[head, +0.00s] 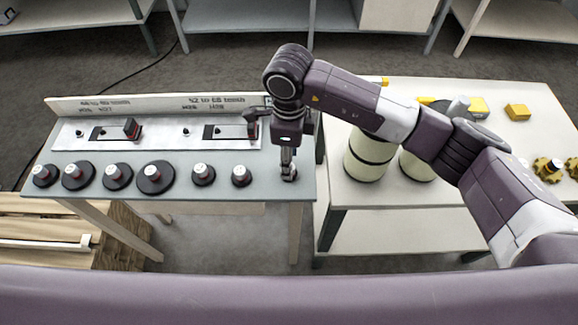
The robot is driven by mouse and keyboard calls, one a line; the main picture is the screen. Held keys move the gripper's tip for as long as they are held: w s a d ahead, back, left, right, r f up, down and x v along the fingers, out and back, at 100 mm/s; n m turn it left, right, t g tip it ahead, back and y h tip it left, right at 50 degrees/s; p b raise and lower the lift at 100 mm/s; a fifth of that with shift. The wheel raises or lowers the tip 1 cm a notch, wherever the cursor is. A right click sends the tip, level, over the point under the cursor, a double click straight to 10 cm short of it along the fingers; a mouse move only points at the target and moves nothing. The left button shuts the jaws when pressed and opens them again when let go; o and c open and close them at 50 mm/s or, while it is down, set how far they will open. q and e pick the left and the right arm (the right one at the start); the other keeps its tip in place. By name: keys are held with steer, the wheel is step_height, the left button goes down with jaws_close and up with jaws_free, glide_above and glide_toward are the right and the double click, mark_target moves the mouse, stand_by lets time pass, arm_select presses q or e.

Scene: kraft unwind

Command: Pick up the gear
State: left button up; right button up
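Several dark round gear-like discs with pale hubs stand in a row along the front of the left table in the head view, among them a large one (155,183) and a small one at the row's right end (241,179). Toothed yellow gears (546,169) lie at the right end of the right table. My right gripper (288,175) points down at the right end of the left table, to the right of the row. Its fingers look close together, but whether they hold something is too small to tell. My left gripper is out of view.
A lettered panel (130,106) and a plate with slots (80,138) stand behind the discs. Wooden pallets (40,230) lie at lower left.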

steer(key=shift+w+f+p, duration=0.1)
steer(key=shift+f+p, duration=0.55)
steer(key=shift+f, duration=1.25)
jaws_close()
